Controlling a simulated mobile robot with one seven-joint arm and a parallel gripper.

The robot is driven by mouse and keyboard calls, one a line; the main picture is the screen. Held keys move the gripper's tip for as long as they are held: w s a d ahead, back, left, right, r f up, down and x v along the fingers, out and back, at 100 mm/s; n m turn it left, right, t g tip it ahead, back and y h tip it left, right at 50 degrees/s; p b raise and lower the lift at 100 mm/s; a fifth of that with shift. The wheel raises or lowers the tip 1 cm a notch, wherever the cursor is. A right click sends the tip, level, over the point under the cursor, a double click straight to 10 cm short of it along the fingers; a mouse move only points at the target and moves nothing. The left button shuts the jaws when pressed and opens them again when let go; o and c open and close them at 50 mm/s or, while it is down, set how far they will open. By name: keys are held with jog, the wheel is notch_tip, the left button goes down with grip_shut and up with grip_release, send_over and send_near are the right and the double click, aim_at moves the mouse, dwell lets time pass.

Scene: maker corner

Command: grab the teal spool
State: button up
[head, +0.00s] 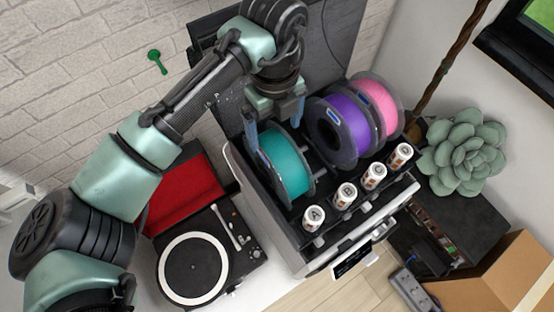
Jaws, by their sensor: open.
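The teal spool (286,165) stands upright with grey flanges in the left part of an open-topped machine (324,242). My gripper (274,134) is directly above the top of the spool, with its blue fingers apart. One finger shows at the left of the spool's upper rim and the other at its right. I cannot tell whether either finger touches the spool. The jaws are open and hold nothing visible.
Purple (345,128) and pink (376,104) spools stand to the right in the machine. Several small labelled cylinders (313,217) line its front. A dark raised lid (336,45) is behind. A turntable (194,266) is at left, a succulent (463,153) at right.

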aim_at(277, 144)
jog(key=f+p, duration=0.1)
jog(key=f, duration=0.1)
jog(key=s+f+p, duration=0.1)
jog(key=f+p, duration=0.1)
jog(key=shift+d+f, duration=0.2)
jog(key=shift+f, duration=0.05)
jog(key=shift+w+f, duration=0.1)
jog(key=shift+f, duration=0.25)
jog(key=c, duration=1.6)
jog(key=shift+r, duration=0.15)
